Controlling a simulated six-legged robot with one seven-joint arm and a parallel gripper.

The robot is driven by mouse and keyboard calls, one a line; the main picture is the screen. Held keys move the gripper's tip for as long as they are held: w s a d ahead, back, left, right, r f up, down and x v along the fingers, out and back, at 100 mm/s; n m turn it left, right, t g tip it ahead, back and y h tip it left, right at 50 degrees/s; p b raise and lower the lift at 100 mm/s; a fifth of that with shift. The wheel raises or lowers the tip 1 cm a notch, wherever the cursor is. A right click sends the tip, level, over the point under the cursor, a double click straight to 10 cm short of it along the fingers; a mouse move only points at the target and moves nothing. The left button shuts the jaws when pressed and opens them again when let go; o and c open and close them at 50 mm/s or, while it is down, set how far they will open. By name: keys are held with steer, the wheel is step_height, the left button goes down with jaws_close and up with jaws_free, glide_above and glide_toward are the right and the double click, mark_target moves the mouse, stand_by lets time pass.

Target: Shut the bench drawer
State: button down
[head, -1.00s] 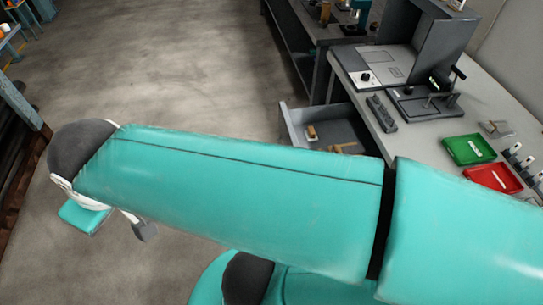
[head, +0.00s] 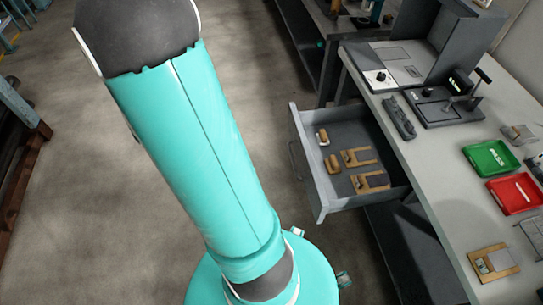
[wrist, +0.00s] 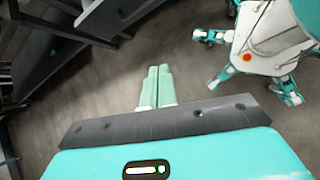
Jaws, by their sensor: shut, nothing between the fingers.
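The bench drawer (head: 325,195) is grey and stands pulled out from the bench on the right in the head view. Several wooden-and-grey pieces lie inside it, and a handle (head: 296,160) is on its front. My gripper (wrist: 158,72) shows in the wrist view with its two pale green fingers together and nothing between them, over bare floor. In the head view my gripper is out of sight; only my teal arm shows, left of the drawer and apart from it in the picture.
The bench top (head: 425,170) holds a grey machine (head: 440,60), a green tray (head: 490,158) and a red tray (head: 516,193). A second bench stands behind. Open concrete floor (head: 90,190) lies left of the drawer. A dark rack stands at the far left.

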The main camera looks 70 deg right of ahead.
steer(key=s+d+f+n+g, duration=0.1)
steer(key=s+d+f, duration=0.4)
steer(key=s+f, duration=0.3)
steer(key=s+d+f+n+g, duration=0.1)
steer(key=s+d+f+n, duration=0.1)
steer(key=s+d+f, duration=0.4)
steer(key=shift+s+d+f+g, duration=0.15)
steer(key=shift+s+f+g, duration=0.15)
steer(key=shift+s+f, duration=1.3)
steer(key=shift+s+r, duration=0.15)
steer(key=shift+r, duration=0.05)
